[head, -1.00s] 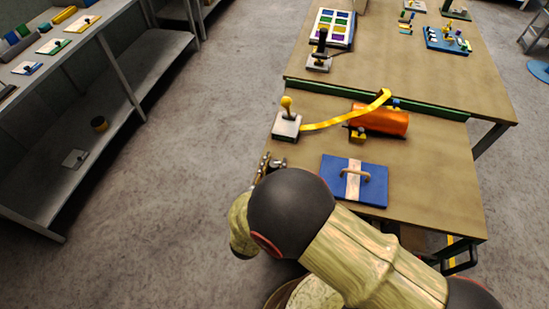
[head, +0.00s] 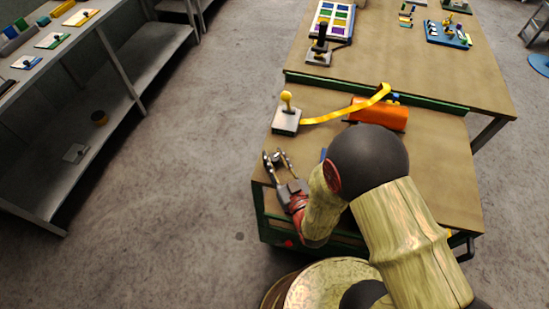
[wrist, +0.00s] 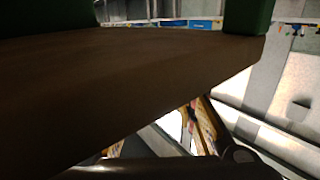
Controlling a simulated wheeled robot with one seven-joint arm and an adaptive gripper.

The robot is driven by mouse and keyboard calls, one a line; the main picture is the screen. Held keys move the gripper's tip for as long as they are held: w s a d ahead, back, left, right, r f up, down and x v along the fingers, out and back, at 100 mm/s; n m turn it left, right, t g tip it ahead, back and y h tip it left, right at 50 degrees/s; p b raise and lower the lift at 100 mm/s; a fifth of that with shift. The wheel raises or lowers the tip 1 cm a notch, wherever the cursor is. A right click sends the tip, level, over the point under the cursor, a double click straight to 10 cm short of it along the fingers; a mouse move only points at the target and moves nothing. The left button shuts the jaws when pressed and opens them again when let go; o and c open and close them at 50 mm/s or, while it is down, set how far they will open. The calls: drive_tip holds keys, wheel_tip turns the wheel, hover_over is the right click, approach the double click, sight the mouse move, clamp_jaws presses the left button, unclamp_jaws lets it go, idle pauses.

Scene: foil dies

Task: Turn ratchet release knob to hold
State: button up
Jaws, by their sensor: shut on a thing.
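A yellow ball knob (head: 287,96) stands on a short post on a grey box (head: 286,123) at the left side of the bench in the head view. A yellow strap (head: 345,112) runs from beside the box to an orange cylinder (head: 380,115). My gripper (head: 275,156) is at the bench's left edge, nearer to me than the box and apart from it. A small grey thing lies between its fingertips; I cannot tell what it is. No knob can be made out in the wrist view, where a dark brown surface fills much of the picture.
My arm covers most of the blue board (head: 323,154) on the bench. A green rail (head: 425,102) crosses behind the strap. A black-handled lever (head: 322,42) stands on the farther table. Shelves (head: 120,70) are at the left, across open floor.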

sight(274, 156)
drive_tip(key=shift+w+r+n+g+y, duration=0.1)
drive_tip(key=shift+n+g+y, duration=0.3)
drive_tip(key=shift+n+y, duration=0.45)
drive_tip(key=o, duration=1.1)
drive_tip(key=shift+c, duration=0.2)
drive_tip(key=shift+o, duration=0.4)
wheel_tip(274, 156, up, 10)
drive_tip(key=shift+f, duration=0.1)
